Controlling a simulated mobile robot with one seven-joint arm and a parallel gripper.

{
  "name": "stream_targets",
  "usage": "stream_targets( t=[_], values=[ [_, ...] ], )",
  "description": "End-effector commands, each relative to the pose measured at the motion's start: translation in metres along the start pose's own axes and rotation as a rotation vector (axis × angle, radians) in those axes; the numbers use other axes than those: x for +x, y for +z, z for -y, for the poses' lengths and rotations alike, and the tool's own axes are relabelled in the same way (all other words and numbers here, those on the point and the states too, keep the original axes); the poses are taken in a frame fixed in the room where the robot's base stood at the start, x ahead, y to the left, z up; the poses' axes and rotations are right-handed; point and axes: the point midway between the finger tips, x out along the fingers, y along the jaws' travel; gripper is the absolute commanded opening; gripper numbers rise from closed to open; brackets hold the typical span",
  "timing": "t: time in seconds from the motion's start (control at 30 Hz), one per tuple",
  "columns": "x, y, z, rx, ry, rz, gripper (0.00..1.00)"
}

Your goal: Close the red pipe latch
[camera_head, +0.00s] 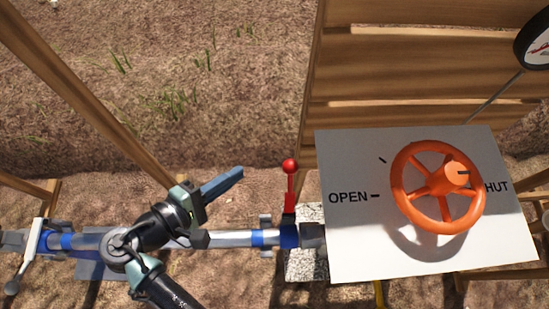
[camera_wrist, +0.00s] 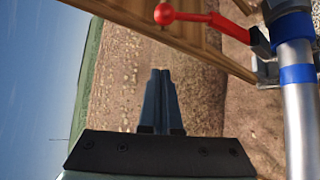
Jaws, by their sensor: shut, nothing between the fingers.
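The red latch (camera_head: 290,185) is a lever with a round red ball at its end, mounted on the blue part of the pipe. In the head view it stands up from the pipe, across the pipe's line. It also shows at the top of the wrist view (camera_wrist: 202,18), with its ball toward the left. The pipe (camera_head: 228,239) is grey with blue bands. My gripper (camera_head: 240,173) is shut and empty, to the left of the lever and apart from it. In the wrist view its fingers (camera_wrist: 160,76) are together, pointing below the ball.
An orange wheel (camera_head: 437,188) sits on a white panel (camera_head: 350,250) marked OPEN, right of the latch. A gauge (camera_head: 535,45) is at the upper right. A white-handled lever (camera_head: 32,252) is at the far left. Wooden beams (camera_head: 80,85) frame the space; bare ground lies behind.

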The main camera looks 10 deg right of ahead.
Motion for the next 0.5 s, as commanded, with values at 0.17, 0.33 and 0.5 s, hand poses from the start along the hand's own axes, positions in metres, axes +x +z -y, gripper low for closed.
stream_targets(
  t=[0.17,0.33,0.5],
  values=[
    [0.006,0.000,0.000,0.003,-0.001,0.000,0.00],
    [0.031,0.000,0.002,0.005,-0.002,0.002,0.00],
    [0.069,-0.001,0.002,0.005,-0.003,0.003,0.00]
  ],
)
